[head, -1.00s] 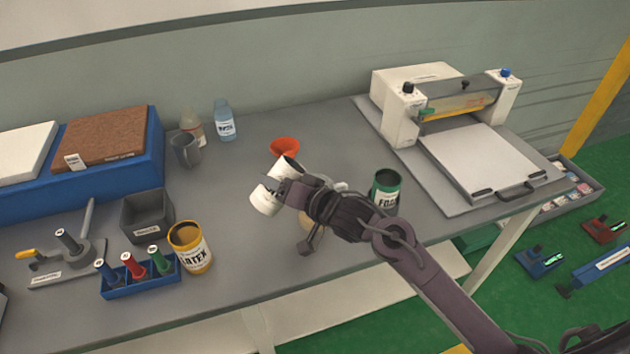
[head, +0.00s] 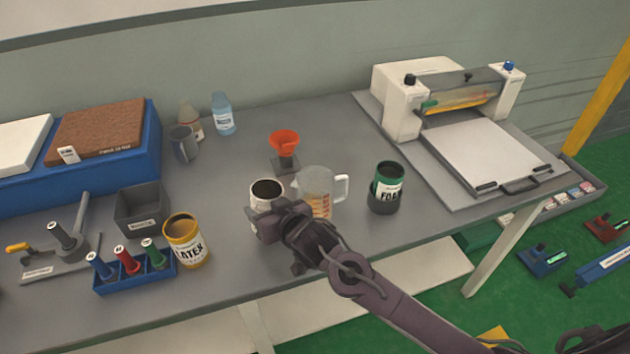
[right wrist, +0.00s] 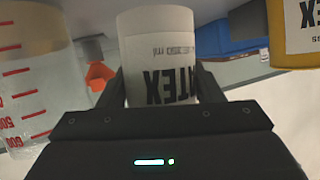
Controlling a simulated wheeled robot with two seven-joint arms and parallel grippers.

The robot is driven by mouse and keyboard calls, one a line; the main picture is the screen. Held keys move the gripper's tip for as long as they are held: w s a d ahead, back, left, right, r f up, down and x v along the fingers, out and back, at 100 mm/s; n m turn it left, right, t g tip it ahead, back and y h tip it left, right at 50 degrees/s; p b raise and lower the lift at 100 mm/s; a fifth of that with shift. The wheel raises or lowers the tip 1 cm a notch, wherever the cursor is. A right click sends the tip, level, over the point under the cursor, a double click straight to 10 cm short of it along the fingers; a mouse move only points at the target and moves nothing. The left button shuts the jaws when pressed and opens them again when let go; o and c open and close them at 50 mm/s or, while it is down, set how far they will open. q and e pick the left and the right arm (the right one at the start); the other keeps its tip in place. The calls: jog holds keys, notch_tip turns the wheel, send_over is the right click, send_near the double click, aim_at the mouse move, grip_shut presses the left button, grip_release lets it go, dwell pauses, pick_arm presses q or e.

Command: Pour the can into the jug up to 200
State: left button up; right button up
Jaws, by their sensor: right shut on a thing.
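My right gripper (head: 282,222) is shut on a white can (head: 267,188), which stands upright with a dark open top. In the right wrist view the white can (right wrist: 160,60) shows upside down between the fingers, with letters ending in "TEX". The clear jug (head: 316,186) with red graduations stands just right of the can. In the right wrist view the jug (right wrist: 35,95) shows marks near 500 and 600 and a tan layer at its base end; I cannot read that level against 200. I cannot tell whether the can touches the table. My left gripper is out of view.
A yellow LATEX can (head: 186,240) stands to the left and a green FOAM can (head: 386,190) to the right of the jug. A red funnel (head: 285,143) on a stand is behind. A grey mug (head: 184,145) and bottles stand at the back. The table's front edge is close.

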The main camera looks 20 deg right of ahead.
aim_at(268, 199)
jog(key=shift+a+f+n+h, duration=0.15)
jog(key=shift+a+n+h, duration=0.15)
jog(key=shift+n, duration=0.1)
notch_tip(268, 199, up, 5)
jog(key=p, duration=0.5)
jog(key=shift+s+d, duration=0.15)
jog(key=s+d+r+m+h, duration=0.1)
jog(key=s+d+r+h, duration=0.1)
jog(key=s+d+r, duration=0.2)
jog(key=s+d+r+m+h, duration=0.1)
jog(key=s+d+r, duration=0.3)
jog(key=d, duration=0.6)
jog(key=shift+s+m+t+h, duration=0.4)
jog(key=shift+s+m, duration=0.1)
jog(key=shift+s, duration=0.55)
